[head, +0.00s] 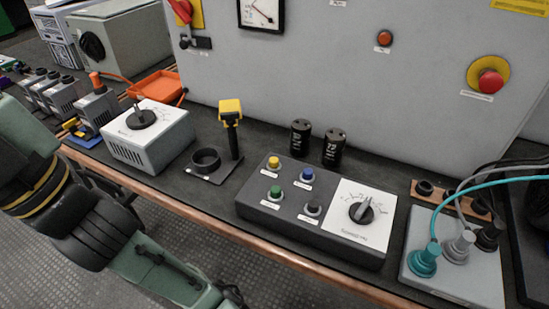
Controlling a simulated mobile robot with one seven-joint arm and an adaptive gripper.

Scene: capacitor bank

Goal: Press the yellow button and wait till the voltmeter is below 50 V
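The yellow button (274,162) is a small raised cap at the back left of a dark grey control box (300,232). A blue button (307,175) stands to its right, a green button (275,192) is in front of it, and a dark grey button (312,207) is at the front right. A white-faced dial meter (262,11), apparently the voltmeter, is on the grey panel at the top, cut off by the picture edge. Its needle shows, but the scale is too small to read. My arm crosses the lower left; my gripper is out of view.
A rotary knob (361,211) is on the control box's right. Black capacitors (334,147) stand behind it. A yellow-topped tool (230,112) stands upright to its left. A plug box (455,262) with cables is at the right. A red emergency button (490,82) projects from the panel.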

